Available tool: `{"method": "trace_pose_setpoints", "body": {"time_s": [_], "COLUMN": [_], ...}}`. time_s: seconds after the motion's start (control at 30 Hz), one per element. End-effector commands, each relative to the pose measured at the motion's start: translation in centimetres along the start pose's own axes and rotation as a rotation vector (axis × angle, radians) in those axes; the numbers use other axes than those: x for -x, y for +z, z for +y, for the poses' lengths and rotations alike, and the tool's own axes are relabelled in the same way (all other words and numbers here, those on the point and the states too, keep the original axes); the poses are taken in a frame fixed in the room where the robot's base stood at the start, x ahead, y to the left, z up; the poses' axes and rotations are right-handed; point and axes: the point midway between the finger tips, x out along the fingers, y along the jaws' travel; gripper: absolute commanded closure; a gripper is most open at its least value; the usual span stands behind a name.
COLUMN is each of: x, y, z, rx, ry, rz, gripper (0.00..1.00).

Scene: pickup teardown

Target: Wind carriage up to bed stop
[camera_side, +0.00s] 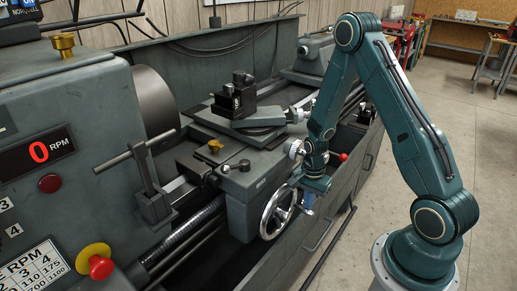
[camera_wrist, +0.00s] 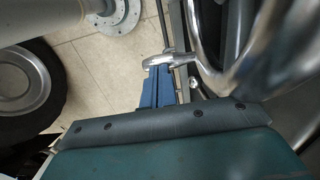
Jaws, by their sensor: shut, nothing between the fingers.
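The lathe carriage (camera_side: 240,178) sits on the bed ways in the side view. A block with a T-handle (camera_side: 153,205), which looks like the bed stop, stands on the bed to its left, with a stretch of way between them. The chrome handwheel (camera_side: 266,224) is on the carriage's front apron. Its rim (camera_wrist: 222,82) fills the right of the wrist view. A chrome handle (camera_wrist: 168,60) projects from it by my fingertips. My gripper (camera_side: 308,205) is beside the wheel's right side. Its blue fingers (camera_wrist: 160,88) are shut and empty; contact with the handle is unclear.
The chuck (camera_side: 152,100) and headstock with a red display (camera_side: 38,152) are at left. The tool post (camera_side: 240,98) stands on the cross slide. A red-knobbed lever (camera_side: 343,157) is right of my gripper. The concrete floor (camera_side: 490,200) at right is open.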

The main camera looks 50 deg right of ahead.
Motion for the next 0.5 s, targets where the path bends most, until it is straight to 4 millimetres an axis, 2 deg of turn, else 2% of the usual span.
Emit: {"method": "trace_pose_setpoints", "body": {"time_s": [0.17,0.5], "x": [1.6,5.9], "y": [0.1,-0.3], "z": [0.2,0.0], "rx": [0.002,-0.006], "ry": [0.003,-0.005], "rz": [-0.003,0.006], "gripper": [1.00,1.00]}}
